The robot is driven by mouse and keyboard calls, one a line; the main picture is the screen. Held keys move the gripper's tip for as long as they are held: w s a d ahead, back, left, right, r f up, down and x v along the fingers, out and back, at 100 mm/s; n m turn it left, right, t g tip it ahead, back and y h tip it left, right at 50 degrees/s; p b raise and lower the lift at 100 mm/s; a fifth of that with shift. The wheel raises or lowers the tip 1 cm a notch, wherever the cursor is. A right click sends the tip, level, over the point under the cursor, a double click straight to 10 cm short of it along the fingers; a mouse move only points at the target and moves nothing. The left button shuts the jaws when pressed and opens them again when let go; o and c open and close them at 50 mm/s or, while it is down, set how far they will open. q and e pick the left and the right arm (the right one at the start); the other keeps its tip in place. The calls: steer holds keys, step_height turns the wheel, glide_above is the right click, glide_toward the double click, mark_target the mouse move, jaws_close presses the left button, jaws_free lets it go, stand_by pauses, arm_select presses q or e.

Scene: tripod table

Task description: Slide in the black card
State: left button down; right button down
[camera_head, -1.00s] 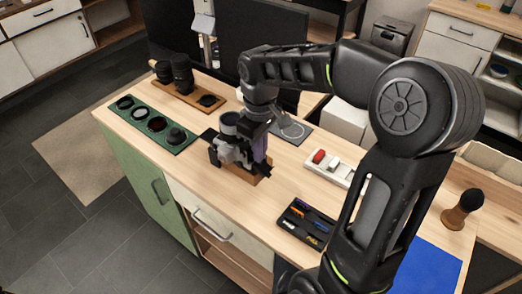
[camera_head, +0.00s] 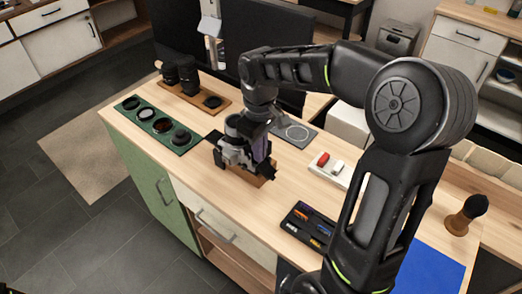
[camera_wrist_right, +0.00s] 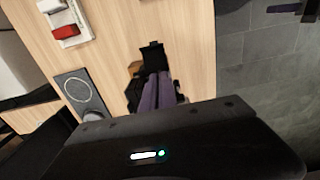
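My right gripper (camera_head: 264,170) points down at the brown wooden stand (camera_head: 242,172) in the middle of the table, close against a grey and black camera-like device (camera_head: 233,152). In the right wrist view, purple and black parts (camera_wrist_right: 158,92) show between the wrist and the table, with a black piece (camera_wrist_right: 152,56) at their far end. I cannot tell whether the fingers are open or shut, or whether a card is between them. No black card can be made out for certain. A black tray (camera_head: 322,239) holds several small coloured cards. My left gripper is not in view.
A green tray (camera_head: 145,113) with round lens filters and a wooden tray with black lenses (camera_head: 187,78) stand at the left. A grey pad (camera_head: 303,133) lies behind. A white tray (camera_head: 335,178) with a red block and a wooden-handled brush (camera_head: 463,214) stand right. Clear wood lies between.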

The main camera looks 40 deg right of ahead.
steer(key=shift+w+a, duration=0.15)
steer(key=shift+w, duration=0.2)
steer(key=c, duration=2)
jaws_free()
steer(key=shift+s, duration=0.1)
steer(key=shift+s, duration=0.3)
steer(key=shift+s+d, duration=0.25)
steer(key=shift+s, duration=0.4)
steer(key=shift+s+d, duration=0.25)
steer(key=shift+s, duration=0.4)
steer(key=o, duration=0.6)
steer(key=shift+c, duration=0.2)
